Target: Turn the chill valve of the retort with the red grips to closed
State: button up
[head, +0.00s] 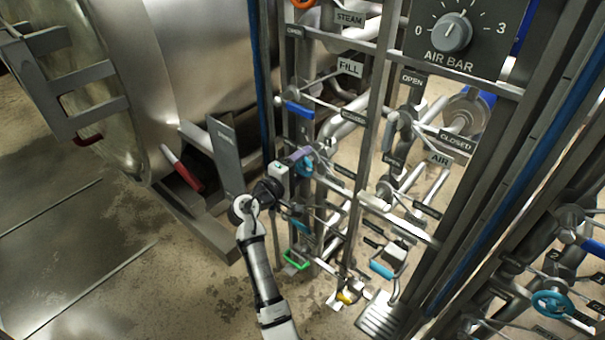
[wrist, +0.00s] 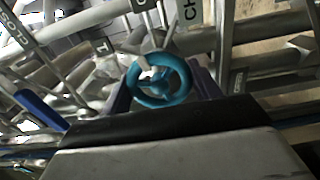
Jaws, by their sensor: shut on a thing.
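The retort with the red grips (head: 182,168) fills the left of the head view. Beside it stands its pipe rack, where a small teal handwheel (head: 305,168) sits at my gripper (head: 301,157). In the wrist view the teal handwheel (wrist: 160,81) lies between the two purple fingers of my gripper (wrist: 163,88), which is shut on it. A plate starting with "CH" (wrist: 190,11) shows just above the wheel, its rest cut off. In the head view my gripper partly hides the wheel, and I cannot read the valve's position.
A blue lever (head: 299,108) is above my gripper, and a green handle (head: 295,260) is below it. An AIR BAR dial (head: 453,33) is at upper right. Another teal wheel (head: 552,304) is on a rack at far right. Floor at lower left is clear.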

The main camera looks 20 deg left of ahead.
jog(key=shift+f+m+b, duration=0.1)
jog(key=shift+m+b, duration=1)
jog(key=shift+m, duration=0.2)
jog(key=o, duration=1)
jog(key=shift+c, duration=0.2)
jog(key=shift+s, duration=0.1)
jog(key=b+v, duration=0.1)
jog(key=v, duration=1.2)
jog(key=shift+s, duration=0.3)
jog(key=shift+a+r, duration=0.1)
jog(key=shift+r, duration=0.1)
